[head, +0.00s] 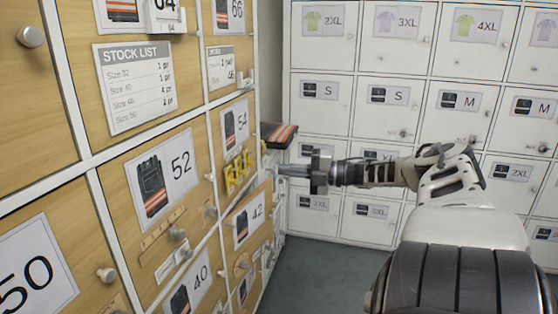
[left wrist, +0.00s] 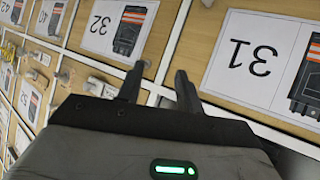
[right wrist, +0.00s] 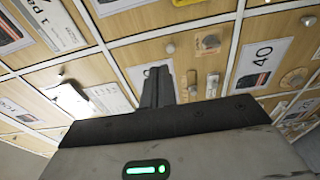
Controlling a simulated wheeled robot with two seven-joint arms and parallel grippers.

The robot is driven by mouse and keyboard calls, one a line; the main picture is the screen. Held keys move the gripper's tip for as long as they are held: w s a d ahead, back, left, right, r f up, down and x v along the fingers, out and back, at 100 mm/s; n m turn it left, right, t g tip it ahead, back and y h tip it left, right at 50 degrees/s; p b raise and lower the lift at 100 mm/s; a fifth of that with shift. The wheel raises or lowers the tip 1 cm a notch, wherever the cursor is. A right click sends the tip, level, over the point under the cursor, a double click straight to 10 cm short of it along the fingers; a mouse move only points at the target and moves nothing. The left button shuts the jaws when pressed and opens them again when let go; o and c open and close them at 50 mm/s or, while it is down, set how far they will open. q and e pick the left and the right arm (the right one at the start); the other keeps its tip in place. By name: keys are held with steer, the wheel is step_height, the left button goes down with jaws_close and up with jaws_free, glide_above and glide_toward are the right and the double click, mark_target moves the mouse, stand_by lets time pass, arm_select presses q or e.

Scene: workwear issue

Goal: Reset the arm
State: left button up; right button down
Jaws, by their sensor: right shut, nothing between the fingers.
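My right arm (head: 455,195) reaches in from the right in the head view, its forearm pointing left toward the wooden cabinet (head: 75,85). My right gripper (head: 285,171) is at the far end of the cabinet front, beside the 42 and 54 doors. In the right wrist view the right gripper (right wrist: 158,88) has its fingers together, with nothing between them. My left arm is out of the head view. In the left wrist view my left gripper (left wrist: 160,85) has its fingers apart and empty, in front of doors labelled 32 (left wrist: 98,25) and 31 (left wrist: 262,58).
A dark folded garment with an orange stripe (head: 279,134) sticks out from the cabinet just above the right gripper. Yellow letters (head: 238,172) and small knobs stand out from the doors. White lockers (head: 420,50) line the back wall. Grey floor (head: 325,270) is clear below.

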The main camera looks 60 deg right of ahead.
steer(key=a+f+m+g+h, duration=0.1)
steer(key=a+f+m+h, duration=0.2)
steer(key=f, duration=0.6)
steer(key=a+f+m+g, duration=0.1)
steer(key=a+f+m, duration=0.2)
steer(key=a+f, duration=0.4)
steer(key=s+a+f+m+g+h, duration=0.25)
steer(key=a+f+m, duration=0.25)
steer(key=a+f, duration=0.85)
steer(key=s+a+m+g, duration=0.2)
steer(key=s+a, duration=0.1)
steer(key=a, duration=0.4)
steer(key=s+a+m+g, duration=0.2)
steer(key=a, duration=0.5)
steer(key=s+a+r+m+g+h, duration=0.1)
steer(key=s+a+r+m+g, duration=0.4)
steer(key=s+r, duration=0.4)
arm_select(q)
steer(key=p, duration=0.2)
steer(key=r+p, duration=0.1)
steer(key=p, duration=0.1)
steer(key=shift+a+r, duration=0.15)
steer(key=shift+a, duration=0.1)
arm_select(e)
steer(key=w+a+t+y, duration=0.3)
steer(key=w+a+t, duration=0.3)
steer(key=a+t, duration=0.1)
steer(key=shift+r+t, duration=0.35)
